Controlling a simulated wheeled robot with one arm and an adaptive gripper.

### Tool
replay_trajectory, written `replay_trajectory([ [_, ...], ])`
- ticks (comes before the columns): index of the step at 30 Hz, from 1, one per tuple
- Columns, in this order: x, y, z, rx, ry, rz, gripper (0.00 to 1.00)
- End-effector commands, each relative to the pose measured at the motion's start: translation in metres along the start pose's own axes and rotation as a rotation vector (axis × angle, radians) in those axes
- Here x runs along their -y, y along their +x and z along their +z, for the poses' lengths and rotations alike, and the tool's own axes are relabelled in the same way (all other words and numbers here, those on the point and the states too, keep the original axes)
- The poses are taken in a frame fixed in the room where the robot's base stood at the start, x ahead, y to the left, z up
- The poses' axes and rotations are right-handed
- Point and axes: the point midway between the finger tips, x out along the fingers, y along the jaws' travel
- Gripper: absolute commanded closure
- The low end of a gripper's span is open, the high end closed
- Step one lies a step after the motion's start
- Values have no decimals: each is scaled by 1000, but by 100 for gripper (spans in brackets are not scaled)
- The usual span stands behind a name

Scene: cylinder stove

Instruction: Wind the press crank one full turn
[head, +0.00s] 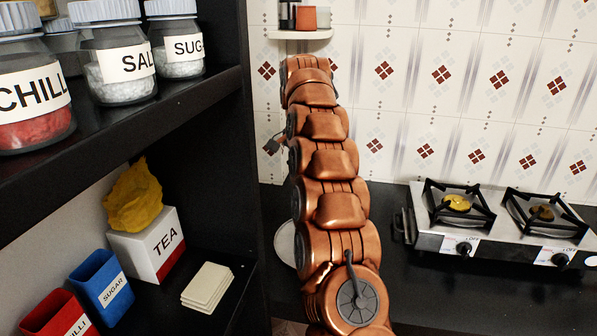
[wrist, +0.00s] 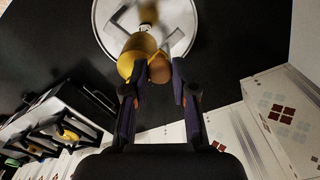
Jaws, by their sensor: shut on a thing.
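In the wrist view my gripper (wrist: 158,74) has its two dark fingers on either side of a rounded yellow and brown knob (wrist: 138,52), which looks like the crank's grip. The fingers are shut on it, though the exact contact is partly hidden. Behind it is a pale round plate (wrist: 103,22) with grey bars across it, seemingly the press. In the head view part of the plate (head: 285,243) shows left of my copper arm. The arm hides the crank and my gripper there.
A two-burner stove (head: 500,228) stands on the dark counter at right. A black shelf at left holds labelled jars (head: 110,55), a TEA box (head: 148,243), a blue SUGAR box (head: 101,281) and a red box (head: 55,318). A tiled wall (head: 440,110) is behind.

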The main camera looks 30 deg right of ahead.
Motion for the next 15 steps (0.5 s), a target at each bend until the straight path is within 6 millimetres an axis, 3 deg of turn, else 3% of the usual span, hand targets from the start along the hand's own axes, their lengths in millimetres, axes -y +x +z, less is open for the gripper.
replay_trajectory([
  [5, 0, -1, 0, -2, -1, -2, 100],
  [6, 0, -1, 0, -2, -1, -2, 71],
  [12, 0, -1, 0, -1, -1, -1, 50],
  [15, 0, -1, 0, -1, -1, -1, 49],
])
